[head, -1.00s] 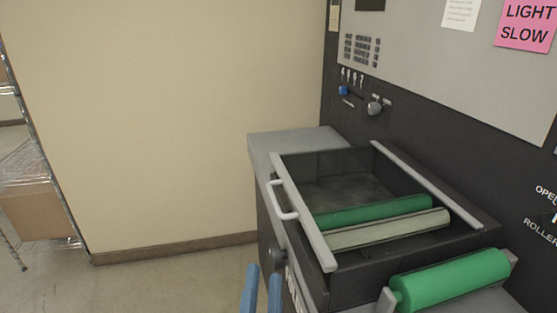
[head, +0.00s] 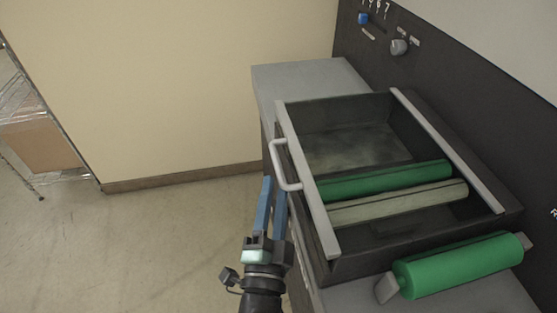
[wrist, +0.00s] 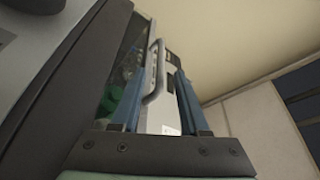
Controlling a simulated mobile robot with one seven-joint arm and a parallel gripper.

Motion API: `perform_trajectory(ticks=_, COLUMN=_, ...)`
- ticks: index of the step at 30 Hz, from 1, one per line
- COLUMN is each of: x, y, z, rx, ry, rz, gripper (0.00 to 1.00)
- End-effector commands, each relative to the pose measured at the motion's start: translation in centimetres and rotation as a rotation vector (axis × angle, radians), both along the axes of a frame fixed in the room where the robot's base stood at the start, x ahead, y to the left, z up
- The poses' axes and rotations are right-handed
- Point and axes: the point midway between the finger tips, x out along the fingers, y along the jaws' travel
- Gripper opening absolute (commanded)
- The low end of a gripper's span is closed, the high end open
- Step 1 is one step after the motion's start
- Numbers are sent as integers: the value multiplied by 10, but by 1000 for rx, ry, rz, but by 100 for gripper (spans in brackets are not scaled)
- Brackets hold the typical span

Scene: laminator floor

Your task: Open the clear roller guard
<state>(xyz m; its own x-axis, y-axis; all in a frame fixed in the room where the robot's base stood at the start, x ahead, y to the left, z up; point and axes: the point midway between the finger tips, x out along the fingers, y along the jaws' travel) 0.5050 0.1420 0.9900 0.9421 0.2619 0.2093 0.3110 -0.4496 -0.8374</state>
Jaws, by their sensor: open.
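The clear roller guard (head: 305,185) lies flat over the roller opening, with pale grey rails along its two sides. Its pane is hard to make out. A green roller (head: 385,182) and a pale roller (head: 400,204) show beneath it. The guard's light handle (head: 279,168) stands out from the left rail; it also shows in the wrist view (wrist: 155,75). My gripper (head: 273,184), with blue fingers, is open just beside the handle. In the wrist view, the handle appears between the open fingers (wrist: 157,80), toward the left one. I cannot tell whether they touch it.
A second green roller (head: 460,265) sits outside the opening at the front right. The dark control panel (head: 440,80) with knobs rises behind. A wire shelf with a cardboard box (head: 45,143) stands far left. The floor (head: 150,240) left of the machine is clear.

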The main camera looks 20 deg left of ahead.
Motion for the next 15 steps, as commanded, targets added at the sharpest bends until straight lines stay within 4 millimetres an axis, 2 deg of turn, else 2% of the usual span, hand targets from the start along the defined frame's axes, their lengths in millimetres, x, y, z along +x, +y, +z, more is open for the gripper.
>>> perform_trajectory(ticks=1, x=10, y=2, z=5, rx=2, ry=-2, rz=0, gripper=45)
perform_trajectory(ticks=6, x=35, y=10, z=10, rx=2, ry=0, rz=1, gripper=45)
perform_trajectory(ticks=15, x=57, y=16, z=13, rx=0, ry=0, rz=0, gripper=45)
